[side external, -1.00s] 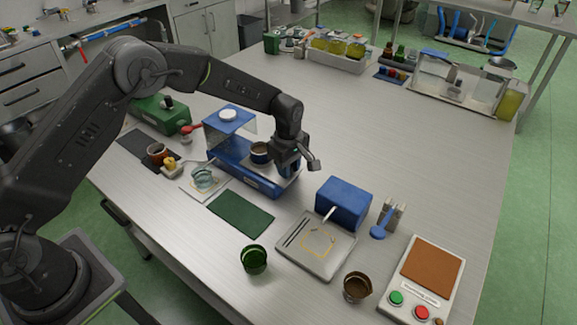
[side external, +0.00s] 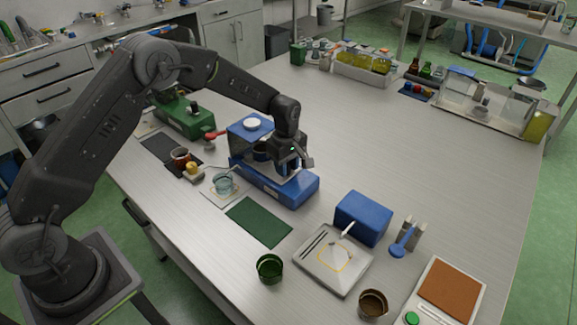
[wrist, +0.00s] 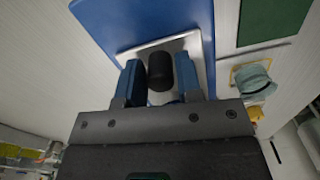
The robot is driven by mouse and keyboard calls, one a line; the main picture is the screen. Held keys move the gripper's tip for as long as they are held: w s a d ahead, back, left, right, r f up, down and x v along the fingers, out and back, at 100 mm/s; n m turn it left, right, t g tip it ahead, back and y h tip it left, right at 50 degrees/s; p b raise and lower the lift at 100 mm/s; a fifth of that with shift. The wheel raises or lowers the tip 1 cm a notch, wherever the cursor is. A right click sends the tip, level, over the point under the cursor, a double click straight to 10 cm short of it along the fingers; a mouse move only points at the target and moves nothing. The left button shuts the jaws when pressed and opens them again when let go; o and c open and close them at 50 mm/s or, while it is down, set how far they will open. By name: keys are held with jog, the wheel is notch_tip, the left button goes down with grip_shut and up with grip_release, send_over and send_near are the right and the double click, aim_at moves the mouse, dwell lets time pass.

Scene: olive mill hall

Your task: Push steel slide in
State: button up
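The blue machine (side external: 283,188) stands on the steel table, with a blue top plate and a white round cap (side external: 252,123). A pale steel slide (side external: 290,176) lies on its base, partly hidden by my gripper. A dark cup (side external: 262,150) stands just left of my gripper, under the top plate's edge. My gripper (side external: 294,166) is low over the slide. In the wrist view my gripper's (wrist: 160,82) fingers are apart, with a dark rounded piece (wrist: 160,72) between them over the steel plate (wrist: 150,47). Whether the fingers touch it is unclear.
A blue box (side external: 363,217), a pale tray (side external: 318,274) and a green cup (side external: 270,268) stand to the right.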

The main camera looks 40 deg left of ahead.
jog(key=o, duration=0.3)
notch_tip(320, 180, up, 14)
jog(key=shift+f, duration=0.1)
dwell(0.5)
